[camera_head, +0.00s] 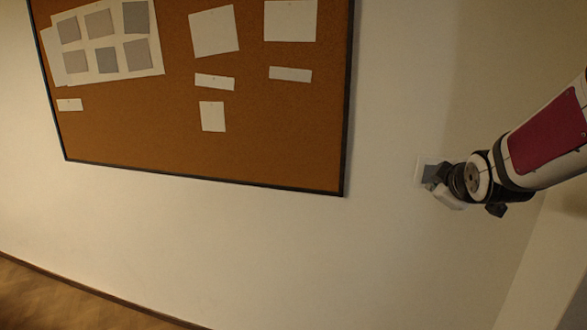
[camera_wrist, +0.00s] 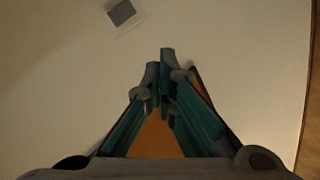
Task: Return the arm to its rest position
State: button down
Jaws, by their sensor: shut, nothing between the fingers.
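My arm reaches in from the right edge in the head view, a white link with a dark red panel. The end with my gripper is beside the wall there, small and partly hidden by the wrist. In the wrist view my gripper (camera_wrist: 161,64) points away from the camera. Its two teal and grey fingers come together at the tips. The fingers are shut and nothing shows held between the tips.
A wall plate with a grey centre (camera_wrist: 122,13) is on the pale wall, up and left of my fingertips; it also shows behind my wrist in the head view (camera_head: 428,171). A black-framed cork board (camera_head: 270,130) hangs to the left. Wooden floor (camera_head: 50,300) shows lower left.

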jog(key=s+a+f+m+g+y, duration=0.1)
jog(key=s+a+m+g, duration=0.1)
jog(key=s, duration=0.8)
jog(key=s+a+m+g, duration=0.2)
jog(key=s+a+m, duration=0.2)
jog(key=s, duration=0.7)
jog(key=s+a+f+m+g+y, duration=0.1)
jog(key=s+a+m+g, duration=0.2)
jog(key=s+a, duration=0.3)
jog(key=s, duration=0.5)
jog(key=shift+f+y, duration=0.3)
